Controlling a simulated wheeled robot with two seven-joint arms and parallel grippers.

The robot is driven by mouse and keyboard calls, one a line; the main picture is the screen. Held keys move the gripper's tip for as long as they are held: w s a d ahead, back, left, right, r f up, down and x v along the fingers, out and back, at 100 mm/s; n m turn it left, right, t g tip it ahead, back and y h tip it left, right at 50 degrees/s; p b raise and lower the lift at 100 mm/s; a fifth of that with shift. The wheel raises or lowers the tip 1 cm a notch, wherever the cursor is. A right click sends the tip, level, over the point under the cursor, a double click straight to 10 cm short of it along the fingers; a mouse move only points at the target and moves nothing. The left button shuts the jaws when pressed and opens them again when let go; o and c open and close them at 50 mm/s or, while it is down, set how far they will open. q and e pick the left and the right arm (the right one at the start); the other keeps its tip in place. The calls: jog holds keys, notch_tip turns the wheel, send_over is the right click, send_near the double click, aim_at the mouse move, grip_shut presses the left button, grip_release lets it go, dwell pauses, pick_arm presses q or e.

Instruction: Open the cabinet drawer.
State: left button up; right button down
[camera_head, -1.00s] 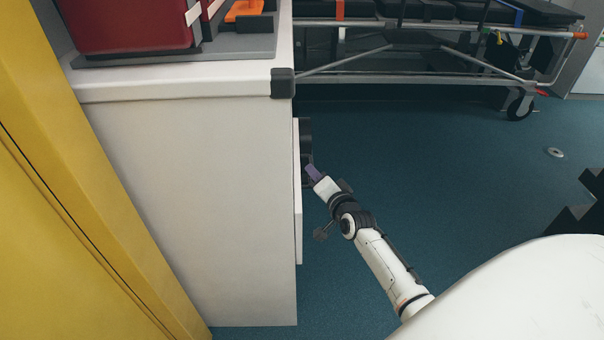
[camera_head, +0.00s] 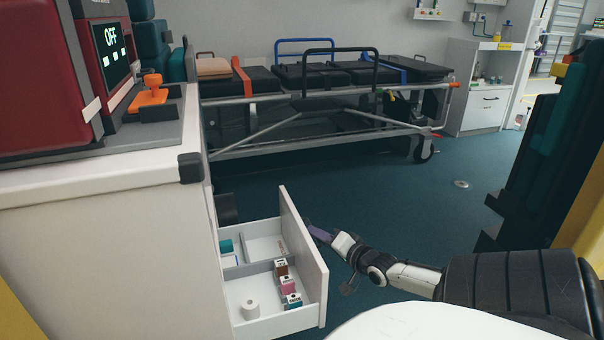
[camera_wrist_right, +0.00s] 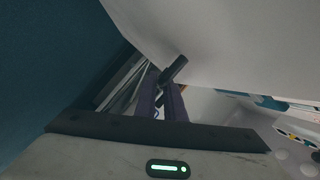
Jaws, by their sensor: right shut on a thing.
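The white cabinet (camera_head: 110,250) stands at the left in the head view. Its drawer (camera_head: 303,258) is pulled out to the right, with its inside showing. Several small boxes (camera_head: 287,284) and a white roll (camera_head: 250,309) lie in its compartments. My right gripper (camera_head: 313,229) is at the outer face of the drawer front. In the right wrist view its purple fingers (camera_wrist_right: 161,104) are shut on the dark drawer handle (camera_wrist_right: 174,69) beside the white front (camera_wrist_right: 215,40). In the head view the handle is hidden behind the front. My left gripper is not in view.
A red case (camera_head: 45,80) and an orange-handled device (camera_head: 148,92) stand on the cabinet top. A wheeled stretcher (camera_head: 330,90) stands at the back. Teal floor (camera_head: 360,185) is clear between the stretcher and the drawer. Dark stepped shapes (camera_head: 545,150) stand at the right.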

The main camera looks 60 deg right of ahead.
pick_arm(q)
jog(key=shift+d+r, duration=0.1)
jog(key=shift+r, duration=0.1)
pick_arm(e)
jog(key=shift+s+d, duration=0.35)
jog(key=shift+d, duration=0.05)
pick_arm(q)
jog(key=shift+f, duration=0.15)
pick_arm(e)
jog(key=c, duration=1.8)
grip_release()
jog(key=shift+c, duration=0.2)
